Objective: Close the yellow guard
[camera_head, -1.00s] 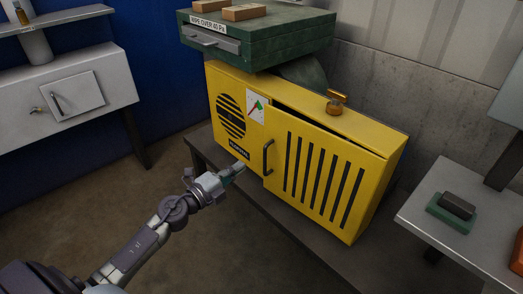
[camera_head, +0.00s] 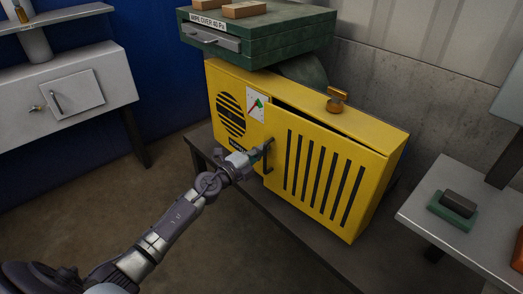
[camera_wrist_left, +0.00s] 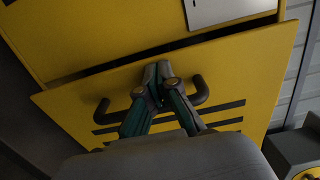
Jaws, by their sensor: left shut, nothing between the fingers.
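The yellow guard (camera_head: 322,172) is a slotted door on the front of the yellow cabinet (camera_head: 221,85). It stands slightly ajar, with a dark gap along its top edge. Its dark handle (camera_head: 268,160) is on its left side. My left gripper (camera_head: 262,152) is at the handle, fingers together. In the left wrist view, the shut fingertips (camera_wrist_left: 157,70) lie over the middle of the handle (camera_wrist_left: 201,91) and hide part of it, with the guard (camera_wrist_left: 245,75) behind. I cannot tell whether they touch it. My right gripper is not in view.
A green box (camera_head: 290,40) with a drawer and brown blocks stands above the cabinet. A brass knob (camera_head: 337,99) is on the cabinet top. A grey table (camera_head: 490,200) with a dark block on a green base is at the right. Floor is clear in front.

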